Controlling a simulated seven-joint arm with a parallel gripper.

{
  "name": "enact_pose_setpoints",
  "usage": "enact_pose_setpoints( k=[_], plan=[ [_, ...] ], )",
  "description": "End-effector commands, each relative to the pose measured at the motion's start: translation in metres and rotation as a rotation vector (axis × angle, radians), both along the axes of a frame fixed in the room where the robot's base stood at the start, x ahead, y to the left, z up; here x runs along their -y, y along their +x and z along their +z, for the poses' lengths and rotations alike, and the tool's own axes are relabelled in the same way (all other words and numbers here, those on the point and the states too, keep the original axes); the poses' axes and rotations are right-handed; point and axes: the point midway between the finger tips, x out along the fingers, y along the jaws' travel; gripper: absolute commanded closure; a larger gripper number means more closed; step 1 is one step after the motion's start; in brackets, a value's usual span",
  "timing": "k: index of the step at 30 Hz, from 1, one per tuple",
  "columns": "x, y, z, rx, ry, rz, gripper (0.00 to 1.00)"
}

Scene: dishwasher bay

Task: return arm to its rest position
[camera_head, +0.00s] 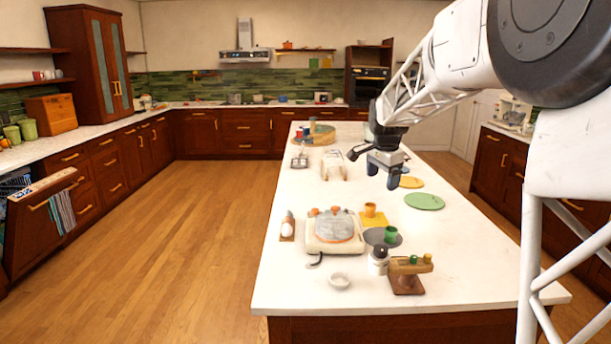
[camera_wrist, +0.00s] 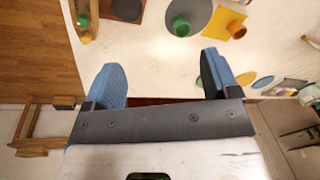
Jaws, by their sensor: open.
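My gripper (camera_head: 383,178) hangs at the end of my white arm above the island counter (camera_head: 300,237), left of the yellow and green plates. Its two blue-padded fingers also show in the wrist view (camera_wrist: 160,78). They are spread wide apart with nothing between them. The arm reaches in from the right side of the head view.
A round wooden tray (camera_head: 313,138) is at the far end. An open dishwasher (camera_head: 40,222) holds plates at left. The wooden floor (camera_head: 190,220) is clear.

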Motion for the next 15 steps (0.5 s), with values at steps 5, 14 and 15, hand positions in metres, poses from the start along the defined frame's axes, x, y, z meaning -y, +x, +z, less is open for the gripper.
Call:
enact_pose_setpoints(
  k=[5,14,15],
  plan=[
    [-0.005,-0.049,0.011,0.004,-0.015,0.092,0.19],
    [-0.012,-0.129,0.019,0.008,-0.041,0.252,0.19],
    [-0.013,-0.14,0.019,0.009,-0.045,0.272,0.19]
  ],
)
